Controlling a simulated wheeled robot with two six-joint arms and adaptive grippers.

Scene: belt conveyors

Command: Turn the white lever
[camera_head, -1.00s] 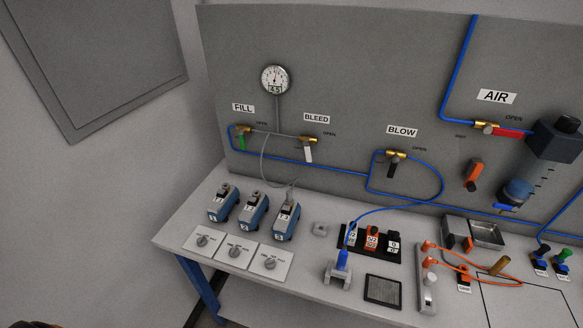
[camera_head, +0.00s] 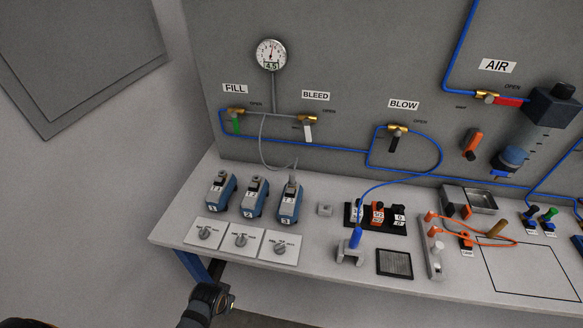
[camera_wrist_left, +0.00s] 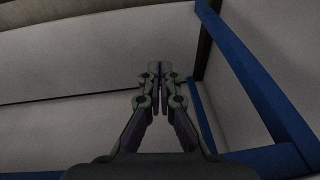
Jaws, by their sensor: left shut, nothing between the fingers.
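The white lever (camera_head: 307,131) hangs down from a brass valve under the BLEED label (camera_head: 316,96) on the grey back panel. My left gripper (camera_wrist_left: 161,72) shows in the left wrist view. Its two fingers are shut and empty, with blue frame bars and pale surfaces behind it. In the head view only a dark part of my left arm shows at the bottom edge, well below and apart from the lever. My right gripper is not in view.
A green lever (camera_head: 236,124) is left of the white one, and a black lever (camera_head: 394,144) is to its right. Blue units (camera_head: 255,197) and knob plates (camera_head: 240,241) stand on the table below. A thin hose (camera_head: 262,150) loops down beside the white lever.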

